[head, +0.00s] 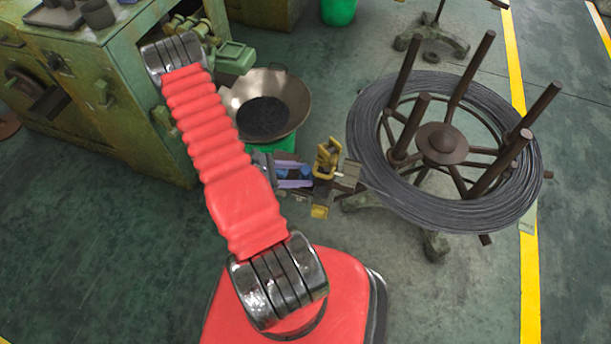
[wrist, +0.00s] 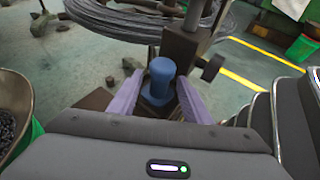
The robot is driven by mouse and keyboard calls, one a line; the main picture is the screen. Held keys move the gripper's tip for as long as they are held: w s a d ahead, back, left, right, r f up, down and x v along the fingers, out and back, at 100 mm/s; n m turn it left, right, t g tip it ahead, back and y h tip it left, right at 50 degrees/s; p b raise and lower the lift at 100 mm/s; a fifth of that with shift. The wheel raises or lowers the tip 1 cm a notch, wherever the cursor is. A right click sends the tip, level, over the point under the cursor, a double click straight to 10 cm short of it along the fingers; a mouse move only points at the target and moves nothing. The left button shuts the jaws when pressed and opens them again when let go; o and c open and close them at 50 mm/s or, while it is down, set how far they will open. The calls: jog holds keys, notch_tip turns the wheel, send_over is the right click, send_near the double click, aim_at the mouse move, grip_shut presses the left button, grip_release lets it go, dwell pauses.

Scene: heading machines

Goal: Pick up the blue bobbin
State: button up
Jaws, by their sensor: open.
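The blue bobbin (wrist: 158,82) stands upright in the wrist view, with a rounded top and a wider base. My gripper (wrist: 161,85) is open, with one purple finger to the left of the bobbin and one to the right. The bobbin appears between the fingers; whether either finger touches it I cannot tell. In the head view a small patch of the blue bobbin (head: 294,173) shows between the purple fingers of my gripper (head: 308,174). The bobbin's lowest part is hard to make out.
A yellow-brown metal fixture (head: 327,160) stands just right of my gripper. A large wire coil on a spoked stand (head: 440,190) is farther right. A wide metal bowl (head: 290,95) with dark contents sits behind. A green machine (head: 110,120) is at the left. The floor at lower left is clear.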

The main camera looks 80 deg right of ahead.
dwell(0.3)
grip_shut()
dwell(0.4)
jog(key=shift+r, duration=0.15)
notch_tip(320, 180, up, 28)
dwell(1.2)
dwell(0.4)
